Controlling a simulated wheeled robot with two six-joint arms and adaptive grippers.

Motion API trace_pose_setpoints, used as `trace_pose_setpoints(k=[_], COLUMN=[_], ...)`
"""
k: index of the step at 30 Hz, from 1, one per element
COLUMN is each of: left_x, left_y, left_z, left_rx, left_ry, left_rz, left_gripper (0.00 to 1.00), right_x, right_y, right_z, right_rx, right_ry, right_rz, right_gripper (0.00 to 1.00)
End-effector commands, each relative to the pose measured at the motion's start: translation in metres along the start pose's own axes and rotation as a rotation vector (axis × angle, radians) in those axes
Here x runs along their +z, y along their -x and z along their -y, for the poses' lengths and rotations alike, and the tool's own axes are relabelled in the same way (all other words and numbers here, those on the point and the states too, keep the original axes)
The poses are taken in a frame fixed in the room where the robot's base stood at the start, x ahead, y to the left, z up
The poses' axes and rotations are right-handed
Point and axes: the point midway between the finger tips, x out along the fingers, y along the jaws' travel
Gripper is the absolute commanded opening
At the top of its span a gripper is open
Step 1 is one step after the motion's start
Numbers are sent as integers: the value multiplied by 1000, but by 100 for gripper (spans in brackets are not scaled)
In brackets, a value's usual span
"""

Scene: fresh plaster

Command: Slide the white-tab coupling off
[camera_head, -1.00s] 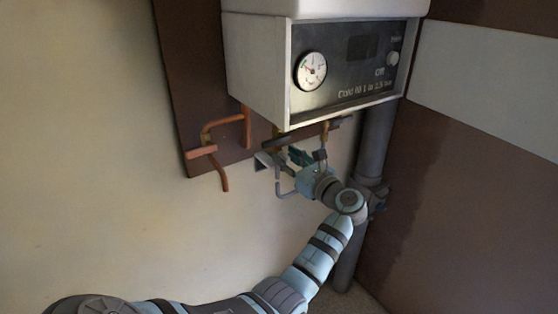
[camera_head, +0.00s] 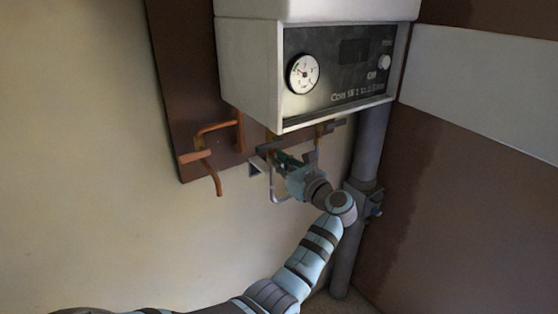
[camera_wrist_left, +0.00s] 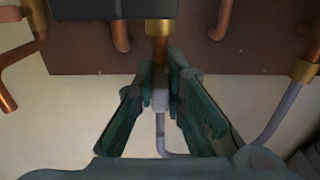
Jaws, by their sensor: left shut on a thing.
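My left gripper (camera_head: 284,161) is below the boiler, reaching up from the lower right to the pipe connections. In the left wrist view its two dark green fingers (camera_wrist_left: 164,84) are closed around a small pale grey-white coupling (camera_wrist_left: 159,99). A brass fitting (camera_wrist_left: 158,27) and copper pipe stand directly above the coupling, and a thin grey hose (camera_wrist_left: 160,132) runs down from it. The fingers hide the coupling's sides, and I cannot make out a distinct white tab. My right gripper is in neither current view.
The boiler (camera_head: 250,68) with its gauge panel hangs just above the gripper. Bent copper pipes (camera_head: 205,155) stick out to the left. A second brass fitting (camera_wrist_left: 304,71) with a grey hose is at the right. A thick grey vertical pipe (camera_head: 368,150) stands beside my arm.

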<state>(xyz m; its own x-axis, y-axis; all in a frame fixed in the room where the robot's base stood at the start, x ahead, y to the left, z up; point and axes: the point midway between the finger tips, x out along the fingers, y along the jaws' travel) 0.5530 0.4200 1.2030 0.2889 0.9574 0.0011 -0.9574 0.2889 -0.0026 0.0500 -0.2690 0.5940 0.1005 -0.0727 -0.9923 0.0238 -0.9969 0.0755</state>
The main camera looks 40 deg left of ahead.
Motion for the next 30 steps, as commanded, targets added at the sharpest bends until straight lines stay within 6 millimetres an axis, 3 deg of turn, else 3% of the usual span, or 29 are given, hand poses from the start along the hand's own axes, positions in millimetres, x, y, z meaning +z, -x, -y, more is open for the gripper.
trace_pose_setpoints(k=[3,7,14,15,19,30], left_x=[-23,-39,-40,-40,-40,-38], left_y=[0,-1,0,0,0,8], left_z=[0,-1,-1,-1,-1,1], left_rx=[2,2,2,2,1,-2], left_ry=[-6,-5,-6,-6,-6,-3], left_rz=[1,1,-4,-4,-3,-2], left_gripper=[0,0,0,13,32,32], right_x=[1,2,1,1,1,0], right_y=[-11,-16,-14,-14,-14,-14], right_z=[1,2,2,2,2,0], right_rx=[0,-1,-1,-1,-1,1], right_ry=[0,0,-1,-1,-1,0], right_rz=[0,0,0,0,-1,-2], right_gripper=[40,40,40,40,40,40])
